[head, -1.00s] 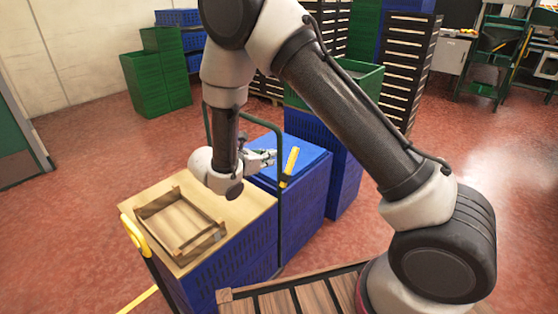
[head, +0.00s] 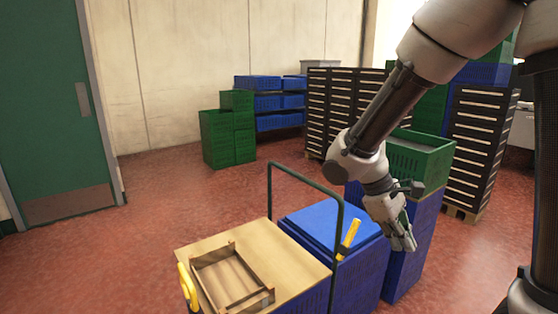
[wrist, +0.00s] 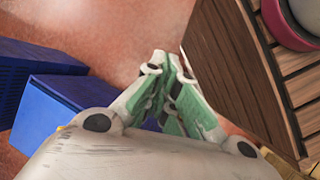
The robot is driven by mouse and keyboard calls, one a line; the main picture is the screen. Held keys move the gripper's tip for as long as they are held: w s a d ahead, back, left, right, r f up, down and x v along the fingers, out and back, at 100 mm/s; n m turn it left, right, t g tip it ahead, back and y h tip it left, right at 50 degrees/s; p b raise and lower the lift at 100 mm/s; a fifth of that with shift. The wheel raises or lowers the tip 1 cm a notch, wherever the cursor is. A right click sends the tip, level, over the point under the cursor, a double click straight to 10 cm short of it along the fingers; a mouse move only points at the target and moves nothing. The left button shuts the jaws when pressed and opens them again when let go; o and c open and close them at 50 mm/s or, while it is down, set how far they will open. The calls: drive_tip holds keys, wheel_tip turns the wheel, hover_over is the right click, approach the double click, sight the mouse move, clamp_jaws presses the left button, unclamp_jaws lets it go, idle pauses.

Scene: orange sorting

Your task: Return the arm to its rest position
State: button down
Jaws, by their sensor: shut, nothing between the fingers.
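My arm reaches in from the top right of the head view and bends down at its wrist. My gripper (head: 404,238) hangs pointing down, in front of the blue crate stack with a green crate on top. It is empty. In the wrist view my gripper (wrist: 170,95) shows its green-padded fingers closed together, with red floor beyond them. The fingertips are apart from anything around them.
A wooden tray (head: 206,288) lies on a board-topped stack at the lower middle. Beside it stand a blue lidded crate (head: 318,224), a dark green rail (head: 305,187) and a green crate (head: 424,160). Green crates (head: 218,140) stand farther back. Red floor at left is clear.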

drive_tip(key=s+d+r+m+t+y, duration=0.2)
drive_tip(key=s+d+r+m+t, duration=0.1)
drive_tip(key=s+d+r+m, duration=0.1)
drive_tip(key=s+d+r+m+t+y, duration=0.3)
drive_tip(key=s+d+r+m, duration=0.1)
drive_tip(key=s+r, duration=0.3)
wheel_tip(320, 180, up, 3)
drive_tip(key=shift+d+f+m+y, duration=0.2)
drive_tip(key=shift+d+m+y, duration=0.15)
drive_tip(key=shift+m, duration=0.35)
